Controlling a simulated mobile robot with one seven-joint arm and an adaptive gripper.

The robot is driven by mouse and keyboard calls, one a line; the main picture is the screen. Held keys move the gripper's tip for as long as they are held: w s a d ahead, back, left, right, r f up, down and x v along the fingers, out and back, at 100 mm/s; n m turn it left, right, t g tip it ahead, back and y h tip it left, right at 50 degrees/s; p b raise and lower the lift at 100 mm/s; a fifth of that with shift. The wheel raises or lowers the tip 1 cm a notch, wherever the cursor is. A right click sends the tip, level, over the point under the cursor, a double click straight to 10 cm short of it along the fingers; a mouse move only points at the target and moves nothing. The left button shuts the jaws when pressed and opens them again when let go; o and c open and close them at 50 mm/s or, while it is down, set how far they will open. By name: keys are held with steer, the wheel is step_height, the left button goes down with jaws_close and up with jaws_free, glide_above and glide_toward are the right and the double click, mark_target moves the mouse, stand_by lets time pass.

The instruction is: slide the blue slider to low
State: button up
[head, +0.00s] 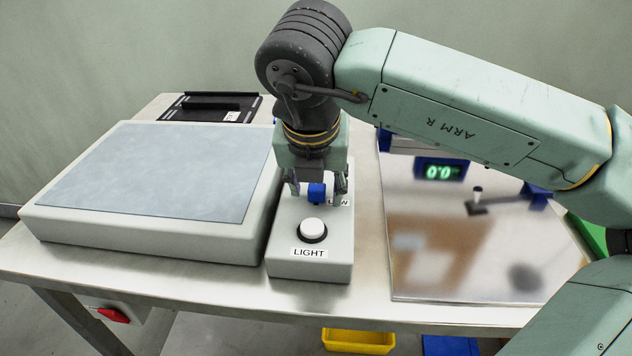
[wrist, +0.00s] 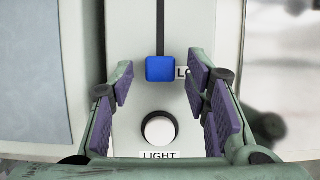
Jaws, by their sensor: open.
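The blue slider (head: 316,194) sits on the grey control box (head: 312,268) below my gripper. In the wrist view the blue slider (wrist: 160,69) is at the near end of its dark slot (wrist: 160,27), beside a label that reads "LO" before my finger hides the rest. In the head view the label (head: 341,202) is partly covered too. My gripper (head: 318,190) points down over the box. In the wrist view my gripper (wrist: 160,90) is open, its purple pads left and right of the slider and apart from it.
A white button (head: 312,230) labelled LIGHT stands just in front of the slider. A large panel with a grey-blue top (head: 150,170) lies to the left.

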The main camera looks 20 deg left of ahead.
steer(key=v, duration=1.2)
stand_by(0.3)
